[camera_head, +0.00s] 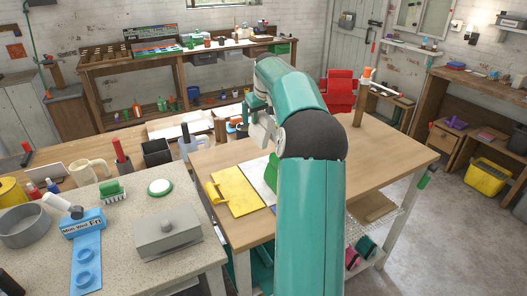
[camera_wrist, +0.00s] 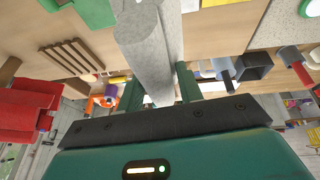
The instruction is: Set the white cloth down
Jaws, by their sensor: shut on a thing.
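My gripper (camera_wrist: 158,88) is shut on the white cloth (camera_wrist: 152,45), which looks like a pale grey-white roll running up between the two dark green fingers in the wrist view. In the head view my teal arm reaches out over the wooden table (camera_head: 378,150). A pale part of the cloth (camera_head: 261,131) shows left of my arm, held above the table's far left side. My arm hides much of the gripper and of the table beneath.
The table's right half is mostly clear. A speckled counter (camera_head: 190,272) adjoins at left.

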